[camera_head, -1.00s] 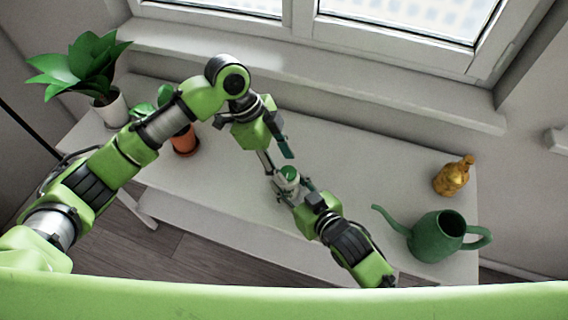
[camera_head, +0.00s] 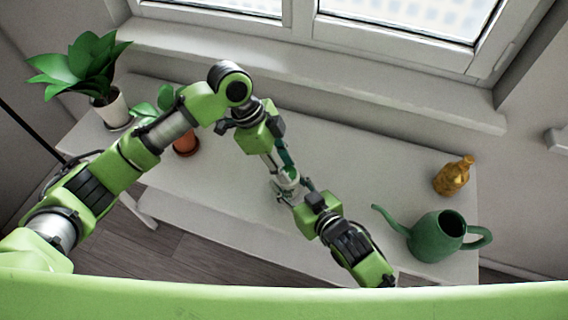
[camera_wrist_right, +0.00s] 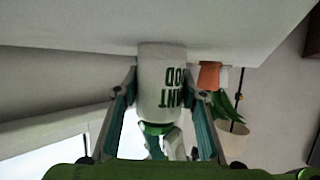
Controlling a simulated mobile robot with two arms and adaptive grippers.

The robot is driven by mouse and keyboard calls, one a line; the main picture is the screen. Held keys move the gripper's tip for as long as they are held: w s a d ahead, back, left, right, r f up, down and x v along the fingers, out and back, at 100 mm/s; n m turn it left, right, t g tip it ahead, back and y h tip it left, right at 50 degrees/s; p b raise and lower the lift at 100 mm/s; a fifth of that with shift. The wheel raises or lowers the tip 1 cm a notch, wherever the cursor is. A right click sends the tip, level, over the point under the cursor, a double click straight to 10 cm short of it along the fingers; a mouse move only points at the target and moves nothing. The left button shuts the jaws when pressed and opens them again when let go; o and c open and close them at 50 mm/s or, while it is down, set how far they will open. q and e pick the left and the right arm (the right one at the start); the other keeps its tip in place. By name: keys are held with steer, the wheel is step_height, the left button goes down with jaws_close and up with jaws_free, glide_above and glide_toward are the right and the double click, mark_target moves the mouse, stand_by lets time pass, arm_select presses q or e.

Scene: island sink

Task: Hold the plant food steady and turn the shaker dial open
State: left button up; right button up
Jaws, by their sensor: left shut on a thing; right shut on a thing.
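The plant food (camera_head: 289,190) is a white container standing upright on the white table in the head view, partly hidden by both grippers. In the right wrist view the plant food (camera_wrist_right: 160,75) appears upside down with dark green lettering, its green shaker dial (camera_wrist_right: 155,128) lowest in the picture. My right gripper (camera_head: 292,193) comes in from the lower right and is shut around the container's body, one finger on each side. My left gripper (camera_head: 282,170) points down from above and is shut on the dial at the top, which it mostly hides in the head view.
A green watering can (camera_head: 436,236) and an amber bottle (camera_head: 453,177) stand at the table's right. A small plant in an orange pot (camera_head: 186,142) and a leafy plant in a white pot (camera_head: 113,111) are at the left. The table behind the grippers is clear.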

arm_select(q)
steer(key=n, duration=0.1)
steer(key=n+t, duration=0.1)
steer(key=n, duration=0.2)
steer(key=shift+s+n+t, duration=0.25)
steer(key=shift+n+t, duration=0.05)
steer(key=shift+t, duration=0.1)
steer(key=n+t, duration=0.1)
steer(key=n, duration=0.3)
steer(key=shift+s+d+n+t+y, duration=0.1)
steer(key=shift+s+n+t+y, duration=0.05)
steer(key=shift+n+t+y, duration=0.2)
steer(key=n, duration=0.2)
steer(key=n+t+y, duration=0.1)
steer(key=n, duration=0.1)
steer(key=shift+s+d+y, duration=0.15)
steer(key=shift+y, duration=0.1)
steer(key=shift+d+n+t+y, duration=0.15)
steer(key=shift+n+y, duration=0.2)
steer(key=shift+n, duration=0.7)
steer(key=shift+a+n+t+y, duration=0.1)
steer(key=shift+n+y, duration=0.25)
steer(key=shift+n, duration=0.65)
steer(key=o, duration=1.1)
steer(key=shift+d, duration=0.1)
